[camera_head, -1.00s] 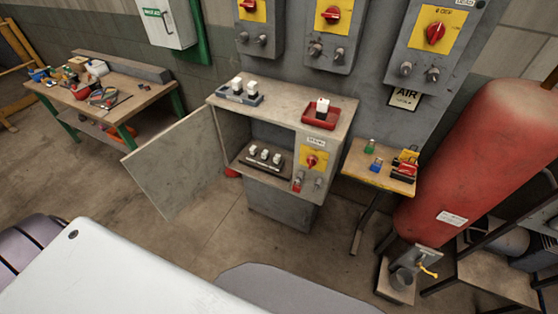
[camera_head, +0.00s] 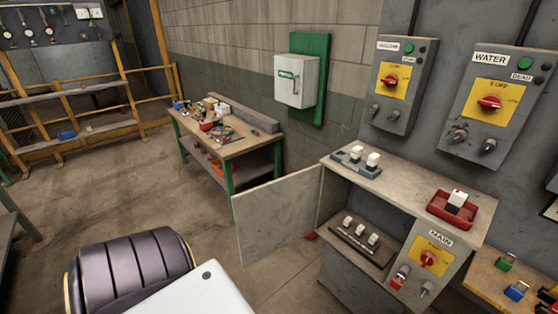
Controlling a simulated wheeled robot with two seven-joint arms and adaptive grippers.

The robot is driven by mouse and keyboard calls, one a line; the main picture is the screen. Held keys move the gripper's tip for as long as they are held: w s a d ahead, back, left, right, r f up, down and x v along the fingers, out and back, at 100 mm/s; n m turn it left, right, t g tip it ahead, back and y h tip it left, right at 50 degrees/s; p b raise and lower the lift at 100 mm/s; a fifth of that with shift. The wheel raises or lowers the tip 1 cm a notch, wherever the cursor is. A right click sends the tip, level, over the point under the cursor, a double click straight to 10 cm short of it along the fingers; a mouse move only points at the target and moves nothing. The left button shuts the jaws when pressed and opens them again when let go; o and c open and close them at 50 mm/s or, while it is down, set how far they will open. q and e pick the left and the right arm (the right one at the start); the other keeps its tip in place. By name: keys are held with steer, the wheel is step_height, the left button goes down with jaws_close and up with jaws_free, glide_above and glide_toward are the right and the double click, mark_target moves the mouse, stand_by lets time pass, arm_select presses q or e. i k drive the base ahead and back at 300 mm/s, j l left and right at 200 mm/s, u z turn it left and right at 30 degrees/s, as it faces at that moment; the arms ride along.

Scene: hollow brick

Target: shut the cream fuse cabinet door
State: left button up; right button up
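The cream fuse cabinet (camera_head: 341,278) stands in the lower right of the head view, against the grey panel. Its door (camera_head: 279,217) is swung wide open to the left, hinged at the cabinet's left side. The open compartment shows a dark fuse strip (camera_head: 361,240) with white fuses. Right of the opening is the MAIN panel with a red rotary switch (camera_head: 428,259) on a yellow plate. Neither of my grippers is in view.
A workbench (camera_head: 236,150) with tools stands behind the door. A grey tray (camera_head: 355,161) and a red tray (camera_head: 452,213) with white-topped fuses sit on the cabinet top. Yellow railings (camera_head: 110,80) stand far left. Floor left of the door is open.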

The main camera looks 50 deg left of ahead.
mark_target(270, 217)
steer(key=k+j+z, duration=0.1)
steer(key=j, duration=0.35)
steer(key=k+j+z, duration=0.1)
steer(key=j, duration=0.3)
steer(key=k+j, duration=0.1)
steer(key=j, duration=0.3)
steer(key=k+j+z, duration=0.15)
steer(key=j, duration=0.3)
steer(key=k+j+z, duration=0.1)
steer(key=j, duration=0.3)
steer(key=j+z, duration=0.1)
steer(key=j, duration=0.45)
steer(key=k+j+z, duration=0.15)
steer(key=j, duration=0.35)
steer(key=i+j+z, duration=0.1)
steer(key=j, duration=0.3)
steer(key=i+j+z, duration=0.1)
steer(key=j, duration=0.35)
steer(key=i+j+z, duration=0.1)
steer(key=j, duration=0.3)
